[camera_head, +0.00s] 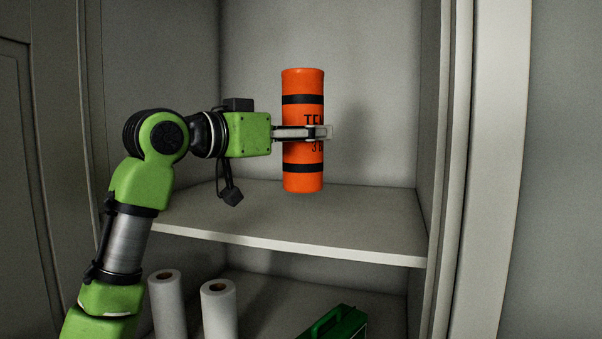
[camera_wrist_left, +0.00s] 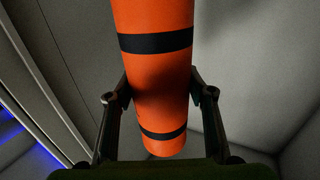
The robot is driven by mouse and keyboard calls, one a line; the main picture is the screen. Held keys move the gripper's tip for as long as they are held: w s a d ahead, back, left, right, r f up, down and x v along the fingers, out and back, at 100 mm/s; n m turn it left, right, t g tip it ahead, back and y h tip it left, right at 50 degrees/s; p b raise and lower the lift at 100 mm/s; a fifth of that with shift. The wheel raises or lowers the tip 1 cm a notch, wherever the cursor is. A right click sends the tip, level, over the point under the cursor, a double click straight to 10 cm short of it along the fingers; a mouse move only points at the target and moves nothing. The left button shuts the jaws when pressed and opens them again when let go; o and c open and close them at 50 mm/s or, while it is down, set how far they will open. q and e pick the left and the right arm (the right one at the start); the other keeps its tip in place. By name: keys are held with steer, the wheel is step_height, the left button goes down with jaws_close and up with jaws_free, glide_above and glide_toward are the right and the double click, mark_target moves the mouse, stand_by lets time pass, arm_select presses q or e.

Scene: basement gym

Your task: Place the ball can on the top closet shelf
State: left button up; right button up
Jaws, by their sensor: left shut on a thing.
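The ball can (camera_head: 302,88) is an orange cylinder with black bands and dark lettering, held upright. My left gripper (camera_head: 318,132) is shut around its middle. In the left wrist view the can (camera_wrist_left: 158,90) stands between the two fingers of the left gripper (camera_wrist_left: 160,92). The closet shelf (camera_head: 350,222) is a pale board below the can. The can's base appears over the shelf, near its back edge in the picture; I cannot tell whether it touches. My right gripper is not in view.
Two white paper rolls (camera_head: 219,310) and a green case (camera_head: 338,325) stand on the level below. The closet's side wall and door frame (camera_head: 485,170) bound the right. The shelf surface is otherwise empty.

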arm_select(q)
steer(key=w+f+p, duration=0.1)
steer(key=w+f, duration=0.3)
steer(key=f, duration=0.4)
steer(key=shift+w+a+f, duration=0.15)
steer(key=shift+w+f, duration=0.25)
steer(key=shift+f, duration=0.2)
steer(key=o, duration=1.2)
steer(key=shift+o, duration=0.2)
steer(key=shift+r, duration=0.1)
